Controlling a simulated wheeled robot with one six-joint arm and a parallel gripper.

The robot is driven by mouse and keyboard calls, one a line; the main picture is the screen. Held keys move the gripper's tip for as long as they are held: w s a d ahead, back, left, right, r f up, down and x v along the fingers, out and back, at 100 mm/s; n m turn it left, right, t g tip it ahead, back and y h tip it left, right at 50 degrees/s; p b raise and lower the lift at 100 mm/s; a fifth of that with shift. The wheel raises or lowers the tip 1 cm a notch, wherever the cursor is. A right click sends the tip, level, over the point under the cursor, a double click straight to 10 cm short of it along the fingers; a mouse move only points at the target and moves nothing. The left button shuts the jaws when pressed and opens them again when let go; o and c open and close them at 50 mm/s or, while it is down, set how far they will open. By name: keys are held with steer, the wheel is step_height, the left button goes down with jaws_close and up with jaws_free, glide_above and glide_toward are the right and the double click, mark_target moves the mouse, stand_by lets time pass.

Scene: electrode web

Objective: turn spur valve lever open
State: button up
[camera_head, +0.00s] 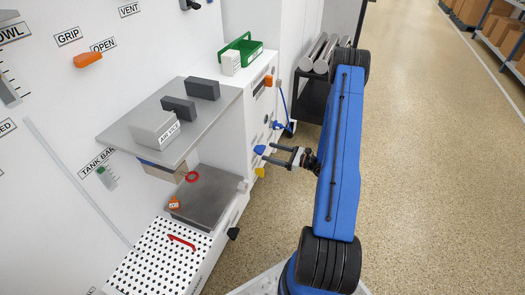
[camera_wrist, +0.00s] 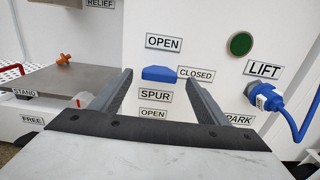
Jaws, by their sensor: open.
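The spur valve lever (camera_wrist: 158,74) is a short blue handle on the white panel, just above the SPUR label (camera_wrist: 155,95). It lies about level, with the CLOSED label (camera_wrist: 196,75) close to its right end and an OPEN label (camera_wrist: 164,43) above it. In the head view a blue handle (camera_head: 259,149) shows on the panel's side, just ahead of my fingertips. My gripper (camera_head: 272,154) is open and empty. In the wrist view its two fingers (camera_wrist: 159,77) stand to either side of the lever, apart from it. Depth to the lever is hard to tell.
A blue plug and cable (camera_wrist: 272,100) are at the right, below the LIFT label. A green button (camera_wrist: 239,44) is above. A yellow handle (camera_head: 260,172) sits below the blue one. A grey shelf (camera_head: 115,131) with blocks stands left. The floor at right is clear.

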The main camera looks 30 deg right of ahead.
mark_target(264, 150)
steer(key=shift+x, duration=2.55)
steer(key=c, duration=1.1)
steer(key=shift+o, duration=0.3)
